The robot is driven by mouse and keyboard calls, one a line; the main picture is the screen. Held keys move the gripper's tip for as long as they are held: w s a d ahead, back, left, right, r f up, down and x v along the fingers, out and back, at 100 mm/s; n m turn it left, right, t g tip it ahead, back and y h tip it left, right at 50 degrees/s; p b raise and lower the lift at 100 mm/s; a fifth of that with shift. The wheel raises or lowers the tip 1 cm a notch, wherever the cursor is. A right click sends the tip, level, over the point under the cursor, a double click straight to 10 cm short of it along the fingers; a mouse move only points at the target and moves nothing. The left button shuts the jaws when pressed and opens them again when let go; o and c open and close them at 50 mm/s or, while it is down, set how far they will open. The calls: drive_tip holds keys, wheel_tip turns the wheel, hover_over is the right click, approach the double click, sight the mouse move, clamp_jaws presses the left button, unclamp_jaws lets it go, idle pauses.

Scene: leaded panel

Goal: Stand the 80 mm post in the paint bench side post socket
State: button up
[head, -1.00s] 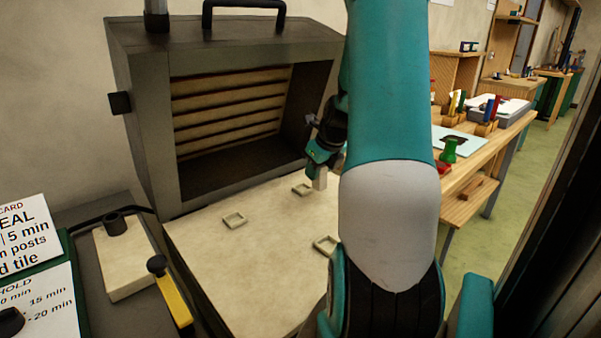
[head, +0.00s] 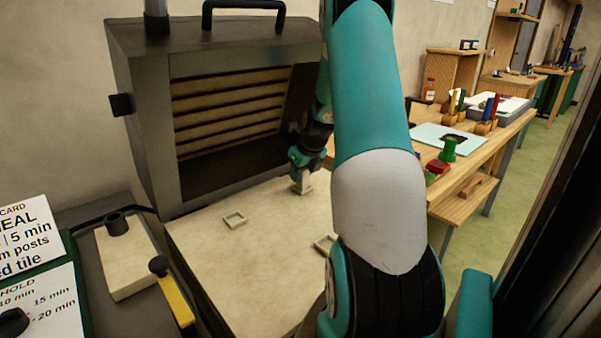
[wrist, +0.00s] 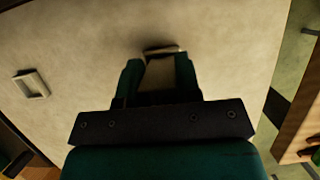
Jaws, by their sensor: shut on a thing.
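My gripper (head: 303,178) is shut on a pale post (head: 306,187), held low over the far part of the pale slab (head: 235,260). In the wrist view the post (wrist: 159,76) sits between the two fingers, with a socket rim (wrist: 162,49) showing just past its end. I cannot tell whether the post's foot is inside that socket or above it. In the head view the gripper and post cover most of this socket. Two other square sockets are empty: one at the left (head: 235,220) and one at the front right (head: 324,243), partly behind my arm.
A dark box with a slatted inside (head: 150,110) stands open behind the slab, close to my gripper. A wooden bench (head: 490,148) with paints stands at right. The slab's middle is clear.

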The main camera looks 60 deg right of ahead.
drive_tip(key=o, duration=1)
drive_tip(key=shift+f, duration=0.1)
